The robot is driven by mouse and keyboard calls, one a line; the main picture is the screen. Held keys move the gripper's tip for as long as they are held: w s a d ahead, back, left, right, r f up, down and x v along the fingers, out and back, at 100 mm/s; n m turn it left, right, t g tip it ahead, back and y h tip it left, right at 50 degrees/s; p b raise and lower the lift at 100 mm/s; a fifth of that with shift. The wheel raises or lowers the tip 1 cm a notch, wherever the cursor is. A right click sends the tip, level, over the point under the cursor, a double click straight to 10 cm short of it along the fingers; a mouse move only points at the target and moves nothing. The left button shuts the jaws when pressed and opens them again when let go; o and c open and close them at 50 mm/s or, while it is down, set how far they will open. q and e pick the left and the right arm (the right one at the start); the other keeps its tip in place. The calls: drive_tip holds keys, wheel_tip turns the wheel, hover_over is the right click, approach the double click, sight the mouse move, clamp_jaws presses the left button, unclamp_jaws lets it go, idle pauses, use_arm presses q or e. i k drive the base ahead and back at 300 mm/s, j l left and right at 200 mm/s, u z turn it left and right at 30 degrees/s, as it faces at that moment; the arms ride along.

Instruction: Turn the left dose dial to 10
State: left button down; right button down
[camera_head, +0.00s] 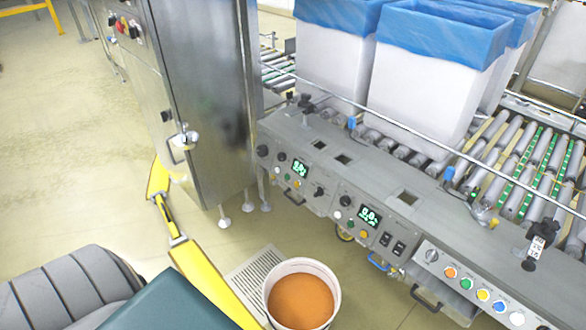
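The grey control fascia (408,222) runs along the front of the roller line. Its left panel has a small green-lit display (300,167), with a black knob (282,157) at its left and another black knob (319,191) at its right. A further black knob (262,151) sits at the far left end. The right panel has a second lit display (369,216) with a black knob (346,200) beside it. Which knob is the left dose dial, and its setting, cannot be told at this size. The digits are too small to read. Neither gripper is in view.
White boxes with blue liners (443,32) stand on the rollers behind the fascia. A metal rail (395,122) crosses in front of them. A steel cabinet (205,95) stands left. A white bucket (302,264) of orange material stands on the floor.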

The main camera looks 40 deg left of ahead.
sight(281, 156)
drive_tip(key=u, duration=1.25)
drive_tip(key=k+j, duration=0.05)
drive_tip(key=j, duration=0.05)
